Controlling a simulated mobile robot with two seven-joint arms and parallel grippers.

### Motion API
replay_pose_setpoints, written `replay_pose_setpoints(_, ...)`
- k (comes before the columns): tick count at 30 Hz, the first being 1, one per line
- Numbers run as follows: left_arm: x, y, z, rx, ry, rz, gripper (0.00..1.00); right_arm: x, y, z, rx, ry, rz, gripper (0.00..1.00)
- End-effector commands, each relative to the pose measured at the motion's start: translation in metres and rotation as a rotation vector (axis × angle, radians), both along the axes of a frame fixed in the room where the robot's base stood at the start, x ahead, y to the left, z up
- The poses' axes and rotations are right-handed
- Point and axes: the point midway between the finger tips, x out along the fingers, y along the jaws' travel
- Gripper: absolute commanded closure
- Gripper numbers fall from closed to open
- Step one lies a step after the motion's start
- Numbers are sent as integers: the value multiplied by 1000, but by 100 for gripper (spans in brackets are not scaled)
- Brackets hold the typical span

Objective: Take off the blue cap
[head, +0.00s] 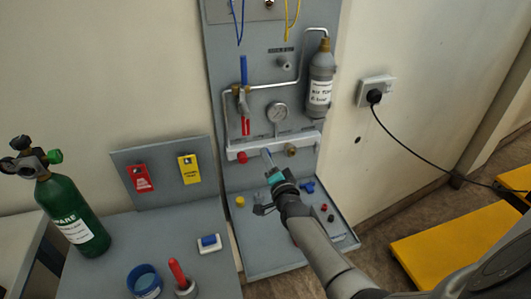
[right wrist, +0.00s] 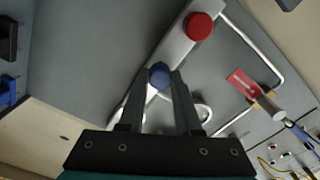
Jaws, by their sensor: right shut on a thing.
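The blue cap (right wrist: 159,76) is between the fingertips of my right gripper (right wrist: 158,84) in the right wrist view. It lies in line with the pale manifold bar (right wrist: 174,50); I cannot tell whether it still touches the port behind it. In the head view my right gripper (head: 268,156) reaches up to the middle of the bar (head: 305,139) and largely hides the cap. It is shut on the cap. A red cap (right wrist: 198,26) sits on the same bar, left of my gripper in the head view (head: 242,156). My left gripper is not in view.
A brass fitting (head: 291,150) is close right of my gripper. A gauge (head: 277,112), a valve with a red tag (head: 246,126) and a grey cylinder (head: 320,80) are above. A tray (head: 262,262) with small parts lies below. A green cylinder (head: 75,215) stands left.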

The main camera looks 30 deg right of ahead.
Motion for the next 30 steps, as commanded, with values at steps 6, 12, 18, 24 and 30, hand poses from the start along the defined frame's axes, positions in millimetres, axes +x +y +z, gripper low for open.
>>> replay_pose_setpoints(6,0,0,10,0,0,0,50,-1,0,0,-226,59,0,100)
replay_pose_setpoints(12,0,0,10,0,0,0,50,-1,0,-1,-290,72,0,100)
replay_pose_setpoints(18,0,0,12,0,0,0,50,-1,0,-1,-318,80,-1,100)
replay_pose_setpoints(24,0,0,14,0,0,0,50,-1,0,-1,-385,95,0,100)
replay_pose_setpoints(30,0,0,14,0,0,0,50,-1,0,-1,-384,95,0,52)
